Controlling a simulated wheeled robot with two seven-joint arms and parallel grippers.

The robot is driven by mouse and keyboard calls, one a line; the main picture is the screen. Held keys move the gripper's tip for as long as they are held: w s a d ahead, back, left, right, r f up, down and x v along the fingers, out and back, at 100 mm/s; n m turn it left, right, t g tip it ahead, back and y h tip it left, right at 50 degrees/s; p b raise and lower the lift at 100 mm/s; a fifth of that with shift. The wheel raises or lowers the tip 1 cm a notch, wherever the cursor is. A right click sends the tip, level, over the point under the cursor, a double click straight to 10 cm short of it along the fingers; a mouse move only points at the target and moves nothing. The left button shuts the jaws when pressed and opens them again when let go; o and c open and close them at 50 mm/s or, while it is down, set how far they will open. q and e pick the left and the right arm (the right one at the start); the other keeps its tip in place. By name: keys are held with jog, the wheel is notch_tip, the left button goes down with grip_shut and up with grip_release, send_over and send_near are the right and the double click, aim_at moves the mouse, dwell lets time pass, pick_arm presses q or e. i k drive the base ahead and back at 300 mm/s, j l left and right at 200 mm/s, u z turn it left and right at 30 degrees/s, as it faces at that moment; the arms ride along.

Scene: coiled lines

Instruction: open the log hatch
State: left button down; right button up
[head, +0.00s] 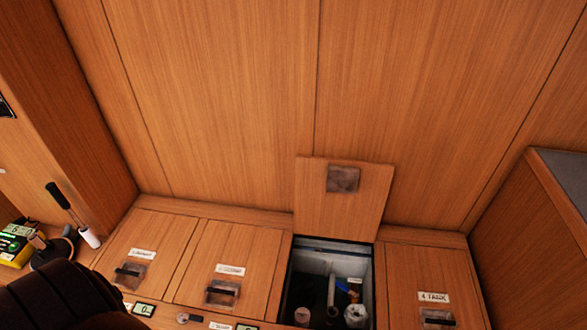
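A row of wooden hatches lies along the foot of the panelled wall. One hatch lid (325,208) stands raised against the wall, with a grey square plate near its top. Below it is an open compartment (307,262) with a blue-handled part, pipes and a pale round item inside. The far-left hatch (155,230) and the second hatch (238,247) are shut; their labels are too small to read. The right hatch (430,270) is shut and its label reads "4 TANK". I cannot tell which one is the log hatch. Neither gripper is in view.
A yellow-green device (15,243) and a black-handled tool (72,212) are at the left. Small displays (144,309) and a key-like item (188,318) sit along the front edge. A wooden cabinet (530,240) bounds the right. A dark ribbed shape covers the lower left.

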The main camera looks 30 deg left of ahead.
aim_at(335, 198)
jog(key=k+j+z, duration=0.3)
jog(key=j, duration=0.25)
jog(key=k+j+z, duration=0.3)
jog(key=j, duration=0.2)
jog(key=k+j+z, duration=0.3)
jog(key=j, duration=0.15)
jog(key=i+j, duration=0.05)
jog(key=i, duration=0.05)
